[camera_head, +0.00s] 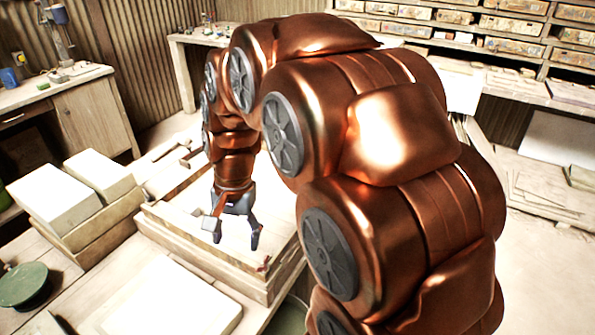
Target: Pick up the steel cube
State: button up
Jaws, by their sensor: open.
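My gripper (236,241) hangs at the end of my copper-coloured arm, pointing down over a pale wooden tray (205,262). Its two dark fingers are spread apart, with nothing visible between them. A small pale grey block (208,222), which may be the steel cube, shows right beside the left finger. I cannot tell whether the finger touches it or stands in front of it. My arm covers much of the tray's right and far side, so other things there may be hidden.
A small reddish object (264,265) lies at the tray's near right corner. Pale slabs (60,197) are stacked left of the tray, a white board (172,300) lies in front, and a green round dish (24,284) stands at the lower left. Shelves (510,25) line the back.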

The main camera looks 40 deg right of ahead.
jog(key=w+d+f+m+t, duration=0.2)
jog(key=w+d+m, duration=0.9)
jog(key=w+d, duration=0.35)
jog(key=w+d+f+m+t, duration=0.1)
jog(key=d+m, duration=0.3)
jog(key=d, duration=0.4)
jog(key=w+d+f+m, duration=0.1)
jog(key=d+f+m, duration=0.2)
jog(key=d, duration=0.5)
jog(key=w+d+f+m+t+p, duration=0.1)
jog(key=w+d+f+m, duration=0.1)
jog(key=d+m, duration=0.3)
jog(key=shift+d+t, duration=0.3)
jog(key=shift+d, duration=1.7)
jog(key=shift+w+f, duration=0.15)
jog(key=shift+f, duration=0.2)
jog(key=shift+p+x, duration=1.2)
jog(key=shift+x, duration=2.25)
grip_shut()
